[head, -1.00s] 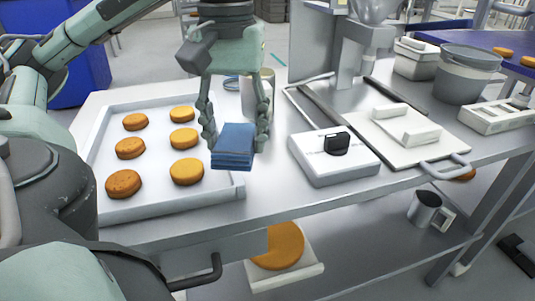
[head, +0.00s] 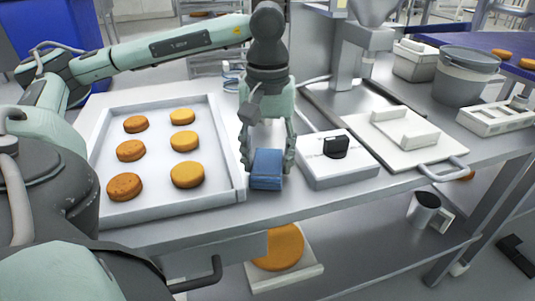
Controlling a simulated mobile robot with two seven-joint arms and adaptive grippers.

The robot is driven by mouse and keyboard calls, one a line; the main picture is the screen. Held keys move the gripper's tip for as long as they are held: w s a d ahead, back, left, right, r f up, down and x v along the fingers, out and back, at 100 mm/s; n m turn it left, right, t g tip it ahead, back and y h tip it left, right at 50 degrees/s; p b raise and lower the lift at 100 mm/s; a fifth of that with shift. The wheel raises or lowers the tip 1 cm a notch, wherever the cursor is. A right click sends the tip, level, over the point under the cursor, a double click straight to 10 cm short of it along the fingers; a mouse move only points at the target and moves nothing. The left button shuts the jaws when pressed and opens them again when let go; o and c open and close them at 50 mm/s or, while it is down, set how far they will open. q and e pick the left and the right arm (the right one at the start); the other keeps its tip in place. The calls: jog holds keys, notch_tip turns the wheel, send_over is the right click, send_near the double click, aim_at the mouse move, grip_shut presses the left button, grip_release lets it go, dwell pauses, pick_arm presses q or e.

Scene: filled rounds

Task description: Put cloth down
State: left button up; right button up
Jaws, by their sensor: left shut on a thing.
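The cloth (head: 267,170) is a folded blue block in the head view, just right of the tray. My left gripper (head: 267,165) points down from above and is shut on the cloth, with one finger on each side of it. The cloth is at or just above the metal table (head: 215,222); I cannot tell whether it touches. My right gripper is not in view.
A white tray (head: 240,188) with several round cakes lies to the left. A white box with a black knob (head: 340,172) stands close on the right. A white press plate (head: 405,150) is farther right. The table's front edge is near the cloth.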

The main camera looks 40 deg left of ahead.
pick_arm(q)
jog(key=shift+f, duration=0.1)
jog(key=shift+f, duration=0.1)
jog(key=o, duration=0.8)
jog(key=shift+c, duration=0.2)
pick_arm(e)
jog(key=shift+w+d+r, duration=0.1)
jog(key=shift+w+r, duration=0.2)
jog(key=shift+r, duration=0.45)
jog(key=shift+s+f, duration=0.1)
